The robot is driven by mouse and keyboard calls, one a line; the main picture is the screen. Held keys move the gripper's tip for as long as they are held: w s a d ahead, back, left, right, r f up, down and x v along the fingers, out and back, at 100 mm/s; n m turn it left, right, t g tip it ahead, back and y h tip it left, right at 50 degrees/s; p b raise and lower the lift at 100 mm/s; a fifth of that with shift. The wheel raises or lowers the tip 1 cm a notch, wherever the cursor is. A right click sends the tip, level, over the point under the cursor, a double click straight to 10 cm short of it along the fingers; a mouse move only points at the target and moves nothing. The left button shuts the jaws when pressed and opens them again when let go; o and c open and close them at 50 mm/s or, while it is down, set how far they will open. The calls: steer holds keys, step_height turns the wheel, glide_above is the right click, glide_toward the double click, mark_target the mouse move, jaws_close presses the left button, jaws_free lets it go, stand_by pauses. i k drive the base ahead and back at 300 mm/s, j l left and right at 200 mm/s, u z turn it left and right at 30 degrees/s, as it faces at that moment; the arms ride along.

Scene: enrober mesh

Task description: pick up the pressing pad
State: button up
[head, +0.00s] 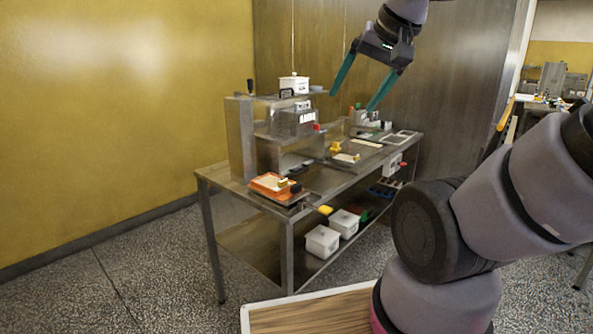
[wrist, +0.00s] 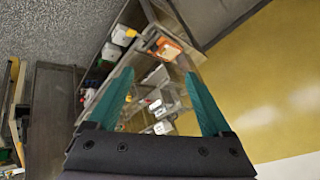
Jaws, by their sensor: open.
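I cannot tell for sure which thing is the pressing pad. Small yellow-handled pieces (head: 336,148) sit farther along the tabletop. My gripper (head: 352,102) is open and empty, its two teal fingers pointing down above the far part of the table. In the wrist view, the fingers (wrist: 160,73) are spread with nothing between them.
A steel machine (head: 240,135) stands on the table's left side, with a white box (head: 294,84) on top. White bins (head: 321,241) sit on the lower shelf. A yellow wall (head: 120,90) is behind on the left. The floor left of the table is clear.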

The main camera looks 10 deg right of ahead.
mark_target(335, 146)
steer(key=i+l+u, duration=0.15)
steer(key=l, duration=0.25)
steer(key=i+l+u, duration=0.15)
steer(key=i+l, duration=0.2)
steer(key=i+l+u, duration=0.15)
steer(key=l, duration=0.45)
steer(key=i+l+u, duration=0.1)
steer(key=l, duration=0.35)
steer(key=i+l+u, duration=0.15)
steer(key=i+l, duration=0.15)
steer(key=l, duration=0.25)
steer(key=i+l+u, duration=0.15)
steer(key=l, duration=0.35)
steer(key=i+l+u, duration=0.15)
steer(key=l, duration=0.35)
steer(key=l+u, duration=0.15)
steer(key=l, duration=0.4)
